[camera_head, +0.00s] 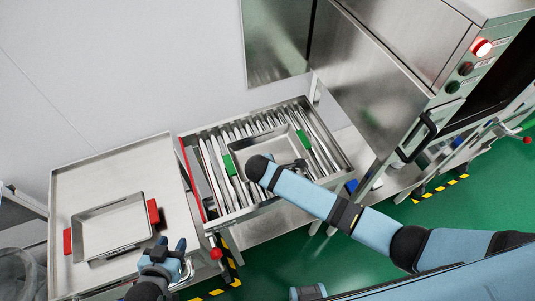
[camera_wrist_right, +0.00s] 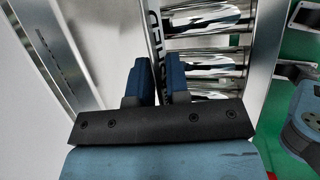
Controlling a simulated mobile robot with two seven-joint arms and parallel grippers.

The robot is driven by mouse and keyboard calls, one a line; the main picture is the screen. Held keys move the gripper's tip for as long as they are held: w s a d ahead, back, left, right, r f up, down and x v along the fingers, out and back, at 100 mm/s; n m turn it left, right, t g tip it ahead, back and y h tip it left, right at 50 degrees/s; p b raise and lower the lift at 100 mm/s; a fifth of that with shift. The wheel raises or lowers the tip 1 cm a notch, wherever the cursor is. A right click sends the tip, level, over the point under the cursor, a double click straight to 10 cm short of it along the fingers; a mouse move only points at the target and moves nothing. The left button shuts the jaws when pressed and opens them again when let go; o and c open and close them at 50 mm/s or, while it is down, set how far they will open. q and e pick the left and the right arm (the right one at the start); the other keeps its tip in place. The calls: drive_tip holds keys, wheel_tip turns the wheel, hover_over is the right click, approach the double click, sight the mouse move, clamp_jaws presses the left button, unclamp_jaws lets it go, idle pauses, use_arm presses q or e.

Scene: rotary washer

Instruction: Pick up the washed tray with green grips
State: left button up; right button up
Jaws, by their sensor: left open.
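The metal tray with green grips (camera_head: 268,152) lies on the roller conveyor. One green grip (camera_head: 229,165) shows at its left and one (camera_head: 304,140) at its right. My right arm crosses in front of the tray's near side and hides part of it. My left gripper (camera_head: 170,247) is open and empty, near the left table's front right corner.
A metal tray with red grips (camera_head: 112,227) lies on the left table (camera_head: 100,178). The conveyor (camera_head: 325,150) has metal side rails and a red strip at left. The washer (camera_head: 405,55), with a red lamp lit, stands at the right. Green floor is free in front.

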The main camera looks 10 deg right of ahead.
drive_tip(key=shift+r, duration=0.1)
clamp_jaws()
